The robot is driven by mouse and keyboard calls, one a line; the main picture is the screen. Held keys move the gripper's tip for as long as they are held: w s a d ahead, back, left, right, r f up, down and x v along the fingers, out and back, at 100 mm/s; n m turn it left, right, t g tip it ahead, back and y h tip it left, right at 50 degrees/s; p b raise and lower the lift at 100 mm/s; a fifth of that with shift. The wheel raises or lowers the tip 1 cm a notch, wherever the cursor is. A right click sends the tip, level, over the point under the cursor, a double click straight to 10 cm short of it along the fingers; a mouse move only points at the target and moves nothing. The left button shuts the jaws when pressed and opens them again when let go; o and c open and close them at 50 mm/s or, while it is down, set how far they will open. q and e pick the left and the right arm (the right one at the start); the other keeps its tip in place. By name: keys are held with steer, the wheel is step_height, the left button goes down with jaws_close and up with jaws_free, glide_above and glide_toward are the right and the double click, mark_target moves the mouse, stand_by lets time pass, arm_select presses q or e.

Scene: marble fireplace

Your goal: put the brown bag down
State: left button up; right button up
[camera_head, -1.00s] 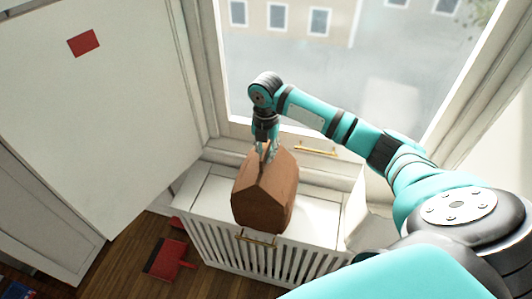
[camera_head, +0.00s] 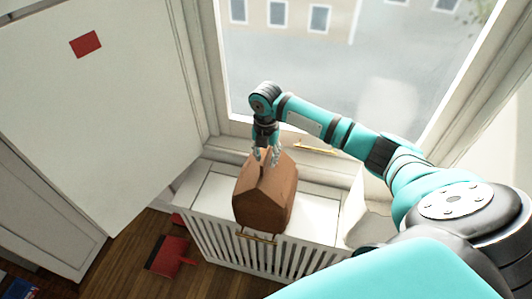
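The brown bag (camera_head: 263,205) stands upright on the white slatted cabinet (camera_head: 317,222) under the window, close to its front edge. My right gripper (camera_head: 267,158) comes down from above at the bag's top. Its two fingers are spread apart on either side of the top ridge, so it looks open. I cannot tell whether a fingertip still touches the bag. My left gripper is not in view.
The window (camera_head: 345,70) is behind the cabinet, with a brass handle (camera_head: 315,147) on its frame. A white panel (camera_head: 95,120) stands at left. A red object (camera_head: 168,256) lies on the wooden floor. Bare cabinet top shows on both sides of the bag.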

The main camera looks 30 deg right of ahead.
steer(key=shift+r+b, duration=0.35)
steer(key=shift+r, duration=0.3)
step_height(320, 180, up, 11)
steer(key=b, duration=0.3)
steer(key=shift+b, duration=0.35)
